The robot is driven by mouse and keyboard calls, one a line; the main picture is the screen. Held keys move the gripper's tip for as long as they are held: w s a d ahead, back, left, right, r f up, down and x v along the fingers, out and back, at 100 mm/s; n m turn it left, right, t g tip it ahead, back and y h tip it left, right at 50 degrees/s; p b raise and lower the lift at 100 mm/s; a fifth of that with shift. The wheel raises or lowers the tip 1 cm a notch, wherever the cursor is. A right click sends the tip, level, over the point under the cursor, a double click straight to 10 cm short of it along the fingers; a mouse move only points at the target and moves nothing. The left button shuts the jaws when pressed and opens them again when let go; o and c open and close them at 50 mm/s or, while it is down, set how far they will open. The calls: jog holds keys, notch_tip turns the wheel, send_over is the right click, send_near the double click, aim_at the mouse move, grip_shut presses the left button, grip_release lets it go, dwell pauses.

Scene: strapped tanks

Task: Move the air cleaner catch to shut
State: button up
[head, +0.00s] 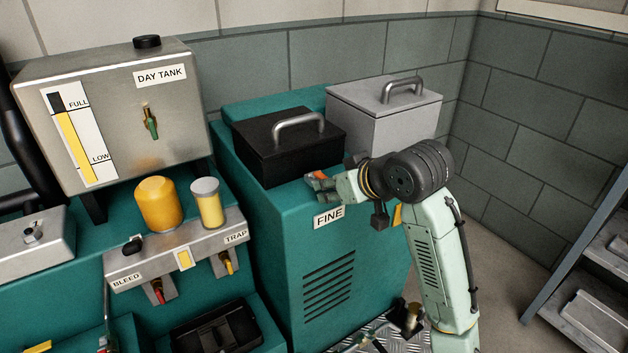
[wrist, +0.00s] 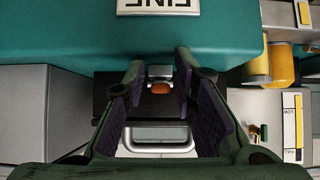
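The air cleaner appears to be the black lidded box (head: 285,145) with a grey handle, above a FINE label. Its catch shows in the wrist view as a small grey piece with an orange tip (wrist: 160,88), at the box's front edge between label and handle. In the head view, orange (head: 317,177) shows at that edge, partly covered by my gripper (head: 330,185). In the wrist view my gripper (wrist: 160,75) is open, with one dark finger on each side of the catch. I cannot tell whether either finger touches it.
A grey lidded box (head: 385,108) stands behind my arm to the right. A DAY TANK (head: 120,110), a yellow canister (head: 158,203) and a valve bracket are at the left. Metal shelving (head: 590,270) stands at the right. The FINE label also shows in the wrist view (wrist: 160,5).

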jog(key=shift+o, duration=1.1)
jog(key=p+v, duration=0.4)
jog(key=v, duration=0.3)
jog(key=shift+r, duration=0.1)
